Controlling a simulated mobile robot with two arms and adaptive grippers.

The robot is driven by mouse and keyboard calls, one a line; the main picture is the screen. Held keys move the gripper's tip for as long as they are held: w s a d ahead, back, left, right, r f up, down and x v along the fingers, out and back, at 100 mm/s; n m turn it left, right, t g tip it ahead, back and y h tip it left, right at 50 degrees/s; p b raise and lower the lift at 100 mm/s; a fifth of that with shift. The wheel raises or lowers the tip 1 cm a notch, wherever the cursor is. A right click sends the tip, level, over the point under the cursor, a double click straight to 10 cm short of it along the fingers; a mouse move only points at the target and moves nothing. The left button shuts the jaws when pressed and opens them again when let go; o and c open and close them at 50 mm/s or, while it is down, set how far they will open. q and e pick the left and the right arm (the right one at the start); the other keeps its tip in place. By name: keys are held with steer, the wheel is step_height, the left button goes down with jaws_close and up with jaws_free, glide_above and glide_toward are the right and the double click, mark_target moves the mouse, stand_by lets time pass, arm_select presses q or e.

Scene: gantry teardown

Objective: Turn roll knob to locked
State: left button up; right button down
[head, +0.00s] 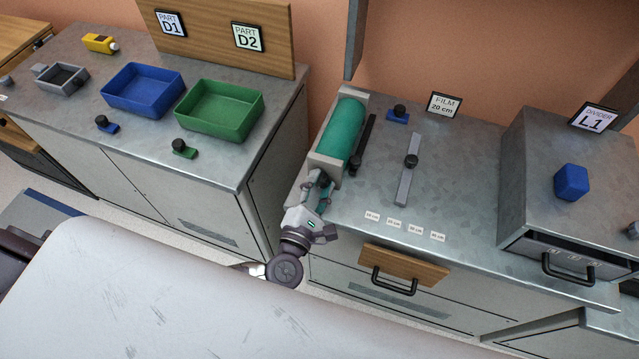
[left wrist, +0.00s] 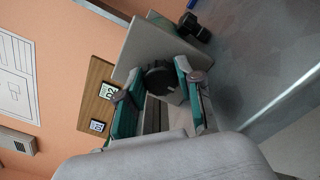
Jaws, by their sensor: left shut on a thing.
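The teal film roll (head: 345,130) lies in a grey holder (head: 325,168) at the left edge of the right-hand counter. My left gripper (head: 318,188) is at the holder's near end plate, with its fingers shut on the roll knob. In the left wrist view the dark round roll knob (left wrist: 160,78) sits between the two teal-padded fingers, in front of the grey end plate (left wrist: 150,45). The gripper hides the knob in the head view. I cannot tell the knob's turned position. My right gripper is not in view.
A dark bar (head: 363,143) lies right of the roll, and a grey bar with a black knob (head: 408,170) stands further right. A wooden-front drawer (head: 403,266) is below the counter edge. The divider box (head: 545,215) is at the right. A gap separates the left counter.

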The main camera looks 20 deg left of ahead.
arm_select(q)
steer(key=m+p, duration=0.3)
steer(key=shift+s+m, duration=0.1)
steer(key=shift+m, duration=0.3)
steer(key=m+p, duration=0.2)
steer(key=m, duration=0.2)
steer(key=shift+m+p, duration=0.3)
steer(key=m+p, duration=0.2)
steer(key=m, duration=0.3)
steer(key=shift+f, duration=0.15)
steer(key=m+p, duration=0.1)
steer(key=m, duration=0.2)
steer(key=shift+f+m+p, duration=0.1)
steer(key=shift+m+p, duration=0.2)
steer(key=shift+m, duration=0.4)
steer(key=shift+f, duration=0.1)
steer(key=o, duration=1.2)
steer(key=shift+c, duration=0.2)
